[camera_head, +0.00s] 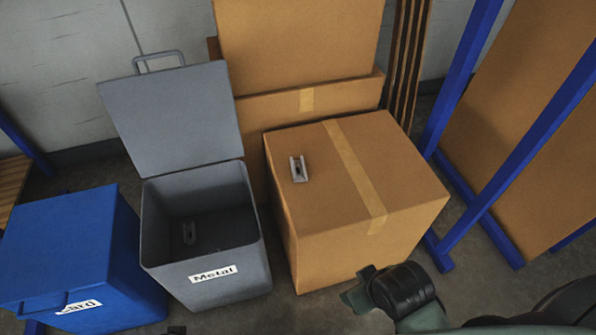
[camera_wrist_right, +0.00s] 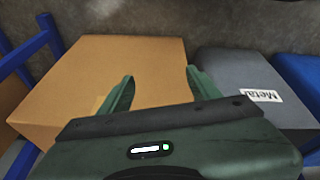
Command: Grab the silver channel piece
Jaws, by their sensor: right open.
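A small silver channel piece (camera_head: 298,169) lies on top of a closed cardboard box (camera_head: 400,178), near the box's left edge. The silver piece does not show there.
The metal bin's lid (camera_head: 175,120) stands open. A blue bin (camera_head: 75,255) marked "Card" is at the left. More cardboard boxes (camera_head: 300,40) stand behind. Blue rack posts (camera_head: 520,150) rise at the right. The box top around the silver piece is clear.

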